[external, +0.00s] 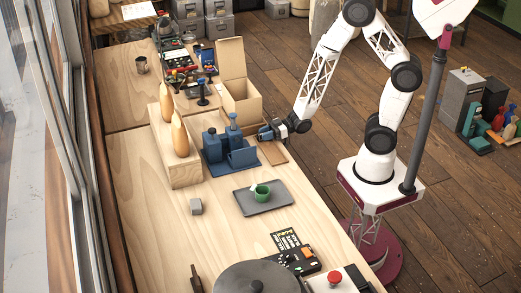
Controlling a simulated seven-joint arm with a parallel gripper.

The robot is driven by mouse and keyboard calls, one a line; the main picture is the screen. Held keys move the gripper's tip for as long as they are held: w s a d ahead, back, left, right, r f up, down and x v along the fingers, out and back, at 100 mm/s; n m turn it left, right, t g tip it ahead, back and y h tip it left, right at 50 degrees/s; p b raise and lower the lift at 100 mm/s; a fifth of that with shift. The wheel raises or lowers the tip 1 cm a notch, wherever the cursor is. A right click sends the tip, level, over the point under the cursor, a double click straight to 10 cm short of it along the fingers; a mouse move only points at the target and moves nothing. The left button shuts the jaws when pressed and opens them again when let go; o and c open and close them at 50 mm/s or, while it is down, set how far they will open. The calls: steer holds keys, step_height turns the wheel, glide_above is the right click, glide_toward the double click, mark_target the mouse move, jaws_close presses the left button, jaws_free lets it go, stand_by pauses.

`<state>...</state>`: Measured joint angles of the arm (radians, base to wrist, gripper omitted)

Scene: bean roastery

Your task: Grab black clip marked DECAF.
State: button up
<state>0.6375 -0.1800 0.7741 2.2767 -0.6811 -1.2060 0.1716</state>
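My gripper (265,132) is low over the bench, just right of a blue holder (222,158) with upright blocks and in front of an open cardboard box (241,97). Its fingers point left toward the holder and are too small to tell open from shut, or whether they touch it. I cannot make out a black clip marked DECAF; no lettering is readable at this size. A small dark object on a stand (202,96) is left of the box, but I cannot tell what it is.
A grey tray (276,208) with a green cup (262,192) lies in front of the holder. A wooden block (176,170) with two tan bottle shapes stands left. A grey cube (196,207) sits nearby.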

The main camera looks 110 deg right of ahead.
steer(key=shift+w, duration=0.35)
stand_by(0.3)
steer(key=c, duration=0.5)
steer(key=shift+r, duration=0.1)
steer(key=shift+c, duration=0.2)
steer(key=shift+r, duration=4.9)
